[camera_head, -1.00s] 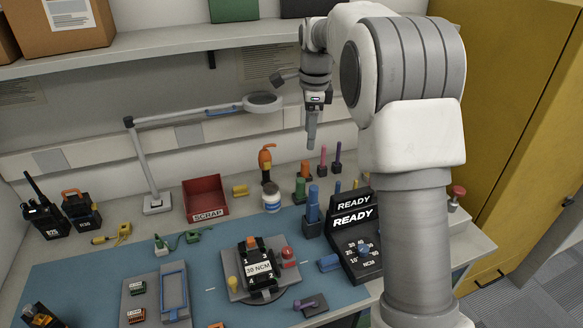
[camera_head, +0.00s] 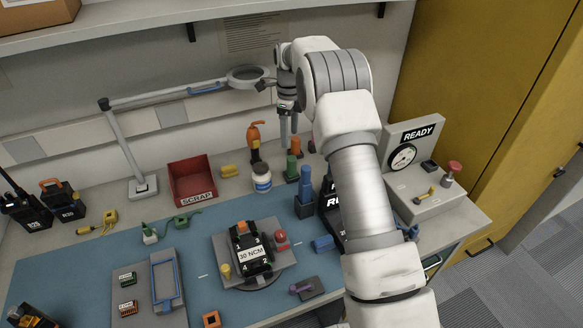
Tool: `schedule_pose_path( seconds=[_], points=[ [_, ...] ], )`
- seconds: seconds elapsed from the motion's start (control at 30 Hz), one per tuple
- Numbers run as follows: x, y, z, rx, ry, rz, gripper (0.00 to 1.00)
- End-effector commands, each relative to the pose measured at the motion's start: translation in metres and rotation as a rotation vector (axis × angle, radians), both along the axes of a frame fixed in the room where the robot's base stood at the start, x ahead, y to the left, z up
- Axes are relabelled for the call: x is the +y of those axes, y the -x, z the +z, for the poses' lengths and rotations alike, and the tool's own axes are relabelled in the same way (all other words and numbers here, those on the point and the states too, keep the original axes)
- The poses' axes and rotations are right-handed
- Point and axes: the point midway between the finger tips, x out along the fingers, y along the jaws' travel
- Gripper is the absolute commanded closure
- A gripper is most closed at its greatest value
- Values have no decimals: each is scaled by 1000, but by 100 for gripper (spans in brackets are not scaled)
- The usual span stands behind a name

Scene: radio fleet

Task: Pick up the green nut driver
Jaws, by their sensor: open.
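The green nut driver (camera_head: 291,168) stands upright at the back of the bench, just left of and behind the blue driver (camera_head: 306,186) and in front of an orange one (camera_head: 295,146). My gripper (camera_head: 289,132) points down, open and empty. In the picture its fingertips show above the green driver, near the orange one. I cannot tell the exact depth gap between them. My arm covers the area to the right of these drivers.
A white bottle (camera_head: 262,179) and an orange pump bottle (camera_head: 254,142) stand to the left. The red SCRAP bin (camera_head: 194,200) and magnifier lamp (camera_head: 248,76) are further left. A READY gauge box (camera_head: 425,180) stands right of my arm.

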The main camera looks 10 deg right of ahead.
Motion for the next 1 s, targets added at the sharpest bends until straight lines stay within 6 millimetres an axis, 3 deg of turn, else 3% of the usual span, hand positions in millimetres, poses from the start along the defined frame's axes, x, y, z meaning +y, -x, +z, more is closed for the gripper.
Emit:
schedule_pose_path(
  seconds=[0.1, 0.3, 0.53, 0.8, 1.0],
  points=[
    [0, 1, -28, 3, -1, 0, 26],
    [0, 1, -58, 1, 0, 0, 26],
    [-2, 3, -72, 2, -1, -1, 26],
    [-4, 9, -110, 1, -1, 1, 26],
    [-5, 9, -116, -1, 0, 0, 26]
  ],
)
